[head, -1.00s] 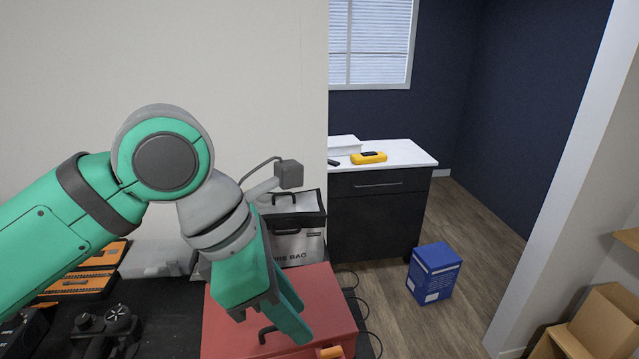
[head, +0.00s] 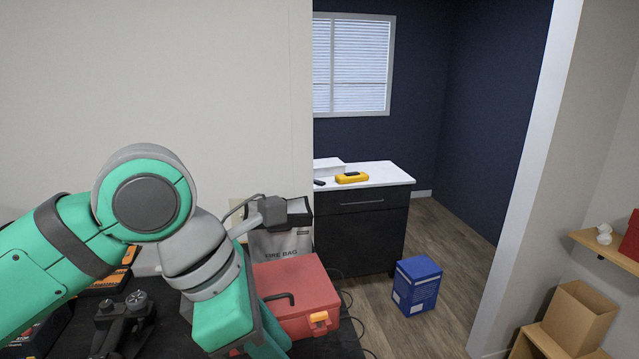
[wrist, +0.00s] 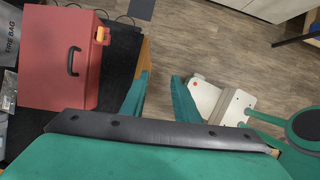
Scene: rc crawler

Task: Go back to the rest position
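My gripper (head: 268,345) hangs low in the head view, partly cut off by the lower edge. In the wrist view its two green fingers (wrist: 160,92) stand apart with bare floor showing between them, and nothing is held. A red case (head: 300,290) with a black handle and an orange latch rests on a black surface behind and to the right of the gripper. The red case also shows at the upper left of the wrist view (wrist: 52,50), apart from the fingers.
A grey bag (head: 282,243) stands behind the red case. A controller (head: 125,315) lies at the lower left. A dark cabinet (head: 360,235), a blue box (head: 417,285) and a cardboard box (head: 580,315) stand to the right. Wooden floor (head: 440,250) lies open between them.

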